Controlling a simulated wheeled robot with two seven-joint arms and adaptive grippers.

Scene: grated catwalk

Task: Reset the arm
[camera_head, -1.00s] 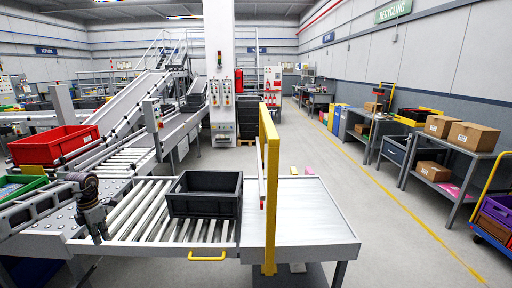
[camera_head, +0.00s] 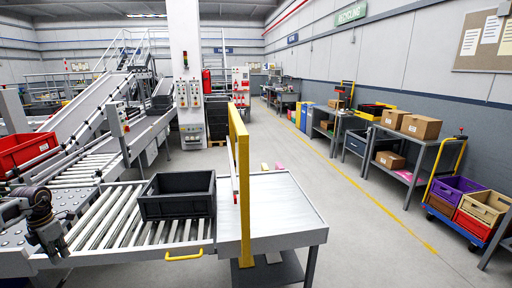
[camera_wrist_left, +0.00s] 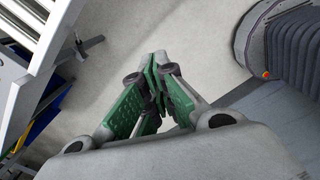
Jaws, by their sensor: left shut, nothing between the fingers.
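My left gripper (camera_head: 54,246) shows at the lower left of the head view, in front of the roller conveyor (camera_head: 98,220). In the left wrist view its green-padded fingers (camera_wrist_left: 158,66) are together at the tips, with nothing between them. Bare grey floor (camera_wrist_left: 150,25) lies beyond the fingers there. My right gripper is in neither view.
A dark grey crate (camera_head: 176,208) sits on the rollers, left of a yellow post (camera_head: 243,190) and a metal table (camera_head: 285,210). A red bin (camera_head: 25,151) stands at left. A cart with purple (camera_head: 452,192) and red crates is at right. The aisle is clear.

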